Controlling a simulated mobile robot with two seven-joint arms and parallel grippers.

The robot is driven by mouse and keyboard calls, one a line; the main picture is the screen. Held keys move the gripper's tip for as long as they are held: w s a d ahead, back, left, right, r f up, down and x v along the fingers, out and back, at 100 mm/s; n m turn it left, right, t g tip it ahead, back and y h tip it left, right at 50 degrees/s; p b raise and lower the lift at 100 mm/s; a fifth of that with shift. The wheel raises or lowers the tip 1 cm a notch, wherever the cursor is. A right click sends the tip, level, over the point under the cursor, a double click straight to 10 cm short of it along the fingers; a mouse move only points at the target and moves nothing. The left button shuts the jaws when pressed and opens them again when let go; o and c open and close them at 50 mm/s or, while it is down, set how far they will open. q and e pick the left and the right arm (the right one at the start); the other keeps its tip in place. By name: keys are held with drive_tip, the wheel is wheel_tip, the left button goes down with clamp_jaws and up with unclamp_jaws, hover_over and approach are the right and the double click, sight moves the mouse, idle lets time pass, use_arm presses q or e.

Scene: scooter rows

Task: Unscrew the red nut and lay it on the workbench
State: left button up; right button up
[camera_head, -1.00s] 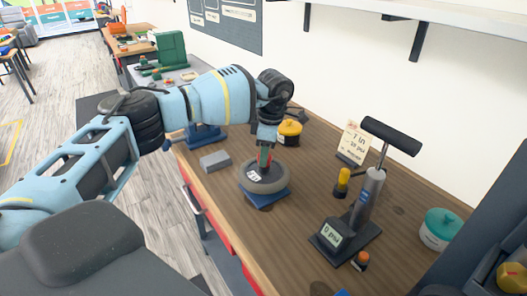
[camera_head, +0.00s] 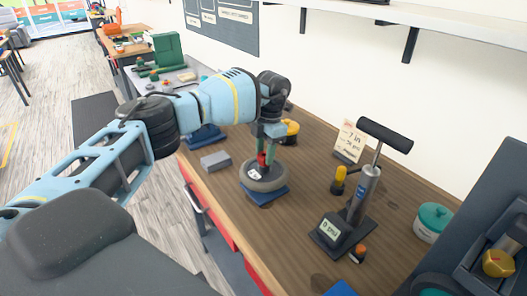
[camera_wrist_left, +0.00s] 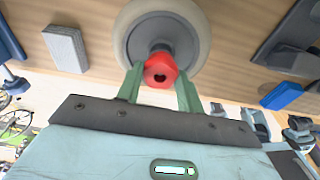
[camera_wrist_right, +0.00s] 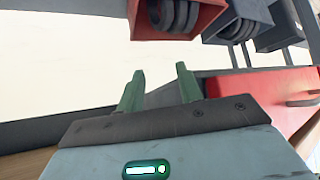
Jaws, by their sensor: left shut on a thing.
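The red nut (camera_head: 262,158) is over the hub of a grey-tyred wheel (camera_head: 250,183), which lies flat on a blue stand (camera_head: 268,197) on the workbench (camera_head: 228,205). My left gripper (camera_head: 266,147) comes from above and is shut on the nut. In the left wrist view the nut (camera_wrist_left: 160,72) sits between the two green fingers, with the wheel (camera_wrist_left: 195,40) behind it. I cannot tell whether the nut is clear of the axle. My right gripper (camera_wrist_right: 160,90) shows only in its wrist view, fingers apart and empty.
A grey block (camera_head: 215,161) lies left of the wheel. A pump with a gauge (camera_head: 358,200), a yellow-topped bottle (camera_head: 339,180), a card (camera_head: 349,140) and a teal-lidded jar (camera_head: 433,222) stand to the right. A yellow tub (camera_head: 291,131) is behind. Bare wood lies in front of the wheel.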

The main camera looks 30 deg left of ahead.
use_arm(q)
drive_tip(key=n, duration=0.6)
drive_tip(key=shift+s+d+f+h, duration=0.15)
drive_tip(key=shift+f+h, duration=0.15)
drive_tip(key=shift+h, duration=0.1)
use_arm(e)
drive_tip(key=shift+w+r, duration=0.15)
drive_tip(key=shift+r, duration=0.05)
use_arm(q)
drive_tip(key=o, duration=1)
drive_tip(key=shift+r, duration=0.2)
drive_tip(key=shift+o, duration=0.2)
drive_tip(key=shift+r, duration=0.1)
use_arm(e)
drive_tip(key=shift+r, duration=0.1)
use_arm(q)
drive_tip(key=shift+r, duration=0.45)
wheel_tip(320, 180, up, 7)
drive_tip(key=shift+w, duration=0.45)
use_arm(e)
drive_tip(key=shift+w+d, duration=0.15)
drive_tip(key=shift+w, duration=0.25)
